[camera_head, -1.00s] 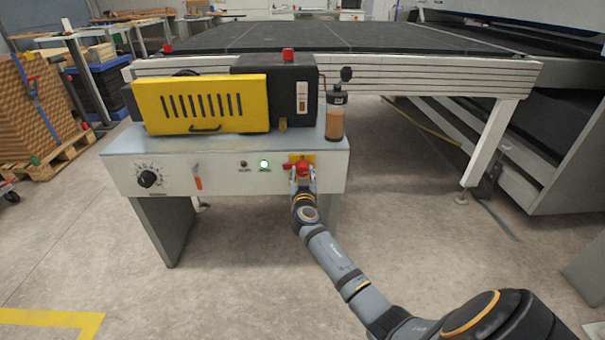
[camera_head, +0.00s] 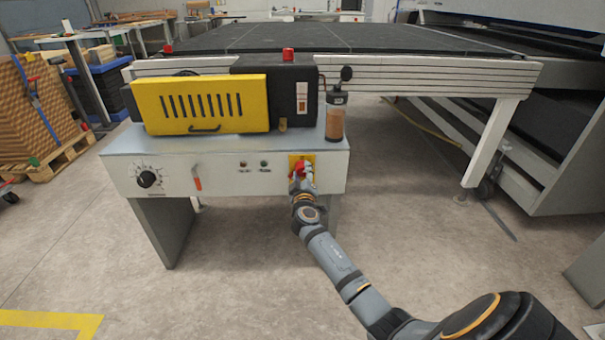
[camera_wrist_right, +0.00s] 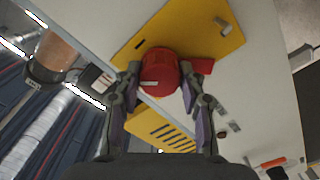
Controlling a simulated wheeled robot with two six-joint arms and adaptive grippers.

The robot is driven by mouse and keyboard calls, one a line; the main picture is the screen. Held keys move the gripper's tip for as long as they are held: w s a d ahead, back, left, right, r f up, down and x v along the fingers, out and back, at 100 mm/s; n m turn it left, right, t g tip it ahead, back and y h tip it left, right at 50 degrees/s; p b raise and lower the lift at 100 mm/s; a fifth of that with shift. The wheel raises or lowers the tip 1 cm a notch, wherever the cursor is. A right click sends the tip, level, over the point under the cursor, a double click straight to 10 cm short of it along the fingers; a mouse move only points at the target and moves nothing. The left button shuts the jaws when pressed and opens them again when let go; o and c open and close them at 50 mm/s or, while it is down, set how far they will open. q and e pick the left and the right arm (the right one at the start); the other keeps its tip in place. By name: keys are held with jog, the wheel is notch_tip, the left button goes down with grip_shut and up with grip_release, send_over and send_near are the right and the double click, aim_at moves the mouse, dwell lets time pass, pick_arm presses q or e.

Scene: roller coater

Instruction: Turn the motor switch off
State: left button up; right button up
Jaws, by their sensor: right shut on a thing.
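The motor switch is a red rotary knob (camera_head: 297,169) on a yellow plate (camera_head: 311,158) at the right of the machine's white front panel. My right gripper (camera_head: 302,178) is at the knob. In the right wrist view, the red knob (camera_wrist_right: 160,72) sits between the two fingers of my right gripper (camera_wrist_right: 163,84), which is shut on it. The yellow plate (camera_wrist_right: 192,28) shows tilted behind the knob. The lamp (camera_head: 264,163) left of the switch is dark. My left gripper is not in view.
A second lamp (camera_head: 243,164), an orange lever (camera_head: 198,182) and a black dial (camera_head: 147,179) are further left on the panel (camera_head: 222,180). A bottle (camera_head: 335,117) stands above the switch beside the yellow cover (camera_head: 200,103). The floor in front is clear.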

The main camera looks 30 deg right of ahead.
jog(key=n, duration=0.3)
jog(key=shift+n+p, duration=0.35)
jog(key=shift+n, duration=0.05)
jog(key=shift+n+p, duration=0.3)
jog(key=shift+n, duration=1.6)
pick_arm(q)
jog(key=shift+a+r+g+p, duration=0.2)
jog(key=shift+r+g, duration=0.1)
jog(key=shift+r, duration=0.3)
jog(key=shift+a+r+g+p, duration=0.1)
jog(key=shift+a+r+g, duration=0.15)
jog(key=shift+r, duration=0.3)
pick_arm(e)
jog(key=shift+n, duration=0.5)
jog(key=shift+f, duration=0.1)
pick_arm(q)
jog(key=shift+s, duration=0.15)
pick_arm(e)
jog(key=o, duration=1.1)
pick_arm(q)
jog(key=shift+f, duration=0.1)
pick_arm(e)
jog(key=shift+o, duration=0.2)
